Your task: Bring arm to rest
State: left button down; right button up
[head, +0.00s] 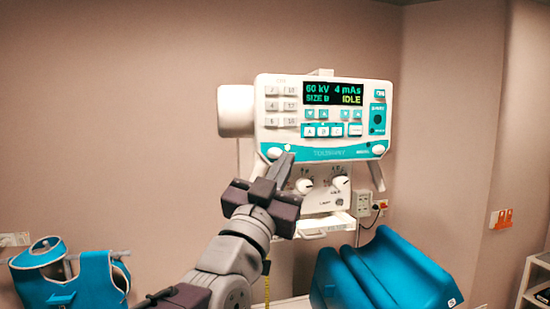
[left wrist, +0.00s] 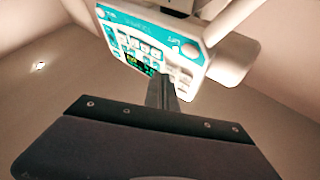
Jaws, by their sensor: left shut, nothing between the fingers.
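My left gripper (head: 284,165) is raised in front of the lower left part of a white and teal control console (head: 324,152). Its fingers are shut with nothing between them, pointing up toward the console's lower edge. I cannot tell whether the fingertips touch it. The console's display (head: 334,94) reads 60 kV, 4 mAs, SIZE B and IDLE. In the left wrist view the shut fingers (left wrist: 161,92) stand in front of the console (left wrist: 200,62), which appears upside down. My right gripper is in neither view.
Below the console is a panel with knobs (head: 339,183) and a white tray (head: 328,225). A teal padded cushion (head: 385,270) lies at the lower right. A teal apron (head: 90,280) hangs at the lower left. A white shelf (head: 537,280) stands at the right edge.

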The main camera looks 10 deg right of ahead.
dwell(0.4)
